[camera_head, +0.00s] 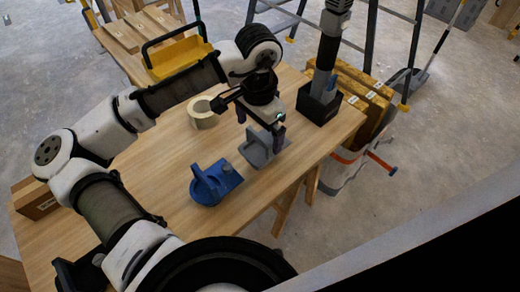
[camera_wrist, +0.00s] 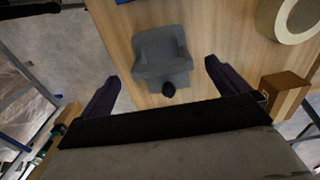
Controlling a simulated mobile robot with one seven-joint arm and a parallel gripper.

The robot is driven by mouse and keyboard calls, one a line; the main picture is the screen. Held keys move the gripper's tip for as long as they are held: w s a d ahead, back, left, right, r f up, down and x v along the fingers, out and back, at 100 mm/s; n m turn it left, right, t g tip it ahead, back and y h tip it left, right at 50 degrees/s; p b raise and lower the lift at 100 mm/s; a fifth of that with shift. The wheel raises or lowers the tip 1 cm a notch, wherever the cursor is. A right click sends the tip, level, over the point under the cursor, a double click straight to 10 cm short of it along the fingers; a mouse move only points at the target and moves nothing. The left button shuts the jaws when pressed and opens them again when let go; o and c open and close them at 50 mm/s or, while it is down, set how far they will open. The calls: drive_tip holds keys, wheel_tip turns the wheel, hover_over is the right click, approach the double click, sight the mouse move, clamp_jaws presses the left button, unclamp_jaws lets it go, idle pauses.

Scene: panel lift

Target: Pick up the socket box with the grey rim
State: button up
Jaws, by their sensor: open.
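A grey piece (camera_head: 258,150) stands on the wooden table below my gripper, and I take it for the socket box with the grey rim. It has a flat base and a raised part; a rim is not clear. In the wrist view both dark fingers of my gripper (camera_wrist: 162,75) are spread wide with nothing held.
A blue piece (camera_head: 212,186) sits left of the grey one. A tape roll (camera_head: 201,112) lies behind, and a black holder (camera_head: 318,104) stands at the right. The wrist view shows a small brown box (camera_wrist: 285,95) beside the right finger. The table's right front edge is close.

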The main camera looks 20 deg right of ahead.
drive_tip(key=shift+w+d+f+p, duration=0.1)
drive_tip(key=shift+d+f+p, duration=0.1)
drive_tip(key=shift+f, duration=1.3)
drive_tip(key=shift+w+d+f+p, duration=0.1)
drive_tip(key=shift+f+p, duration=0.05)
drive_tip(key=shift+f, duration=1.35)
drive_tip(key=c, duration=1.4)
drive_tip(key=shift+c, duration=0.2)
drive_tip(key=shift+r, duration=0.15)
wheel_tip(320, 180, up, 20)
drive_tip(key=shift+f, duration=0.1)
drive_tip(key=shift+a, duration=0.1)
